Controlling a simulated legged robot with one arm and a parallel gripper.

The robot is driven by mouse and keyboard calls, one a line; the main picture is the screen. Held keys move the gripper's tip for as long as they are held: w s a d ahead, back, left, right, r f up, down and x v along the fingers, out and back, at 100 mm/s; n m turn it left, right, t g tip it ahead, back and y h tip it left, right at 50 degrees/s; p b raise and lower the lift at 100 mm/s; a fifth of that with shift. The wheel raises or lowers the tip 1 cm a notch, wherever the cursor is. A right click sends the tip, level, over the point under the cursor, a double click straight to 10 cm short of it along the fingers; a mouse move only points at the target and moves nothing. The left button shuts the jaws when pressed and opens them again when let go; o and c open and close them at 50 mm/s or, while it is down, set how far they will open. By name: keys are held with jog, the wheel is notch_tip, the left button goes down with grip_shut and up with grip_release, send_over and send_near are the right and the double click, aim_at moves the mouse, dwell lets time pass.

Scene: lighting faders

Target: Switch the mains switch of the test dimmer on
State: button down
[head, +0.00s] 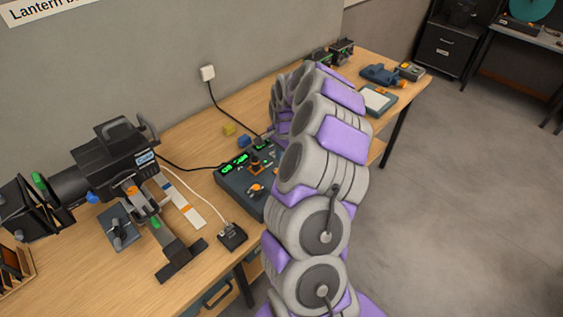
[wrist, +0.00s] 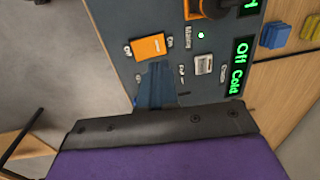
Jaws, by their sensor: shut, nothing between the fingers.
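The test dimmer (head: 232,187) is a dark blue-grey box on the bench with green displays; my arm hides its right part. In the wrist view its panel (wrist: 110,25) carries an orange rocker switch (wrist: 149,47) between the labels "Off" on the left and "On" on the right. I cannot tell which side is pressed. A "Mains" label and a lit green lamp (wrist: 201,35) are to its right. The display (wrist: 240,62) reads "Off" and "Cold". My gripper (wrist: 155,80) is shut and empty, its blue fingertips just below the rocker; I cannot tell if they touch.
A pale switch or socket (wrist: 203,64) and an orange-and-black knob (wrist: 208,8) are on the same panel. Blue (wrist: 274,36) and yellow (wrist: 311,28) blocks lie beside the dimmer. A black lantern (head: 115,150) and a small black box (head: 232,237) stand to the left.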

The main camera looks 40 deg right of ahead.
notch_tip(320, 180, up, 8)
jog(key=w, duration=0.1)
jog(key=shift+a+r+p, duration=0.2)
jog(key=shift+a+p, duration=0.1)
jog(key=shift+p, duration=0.05)
dwell(0.3)
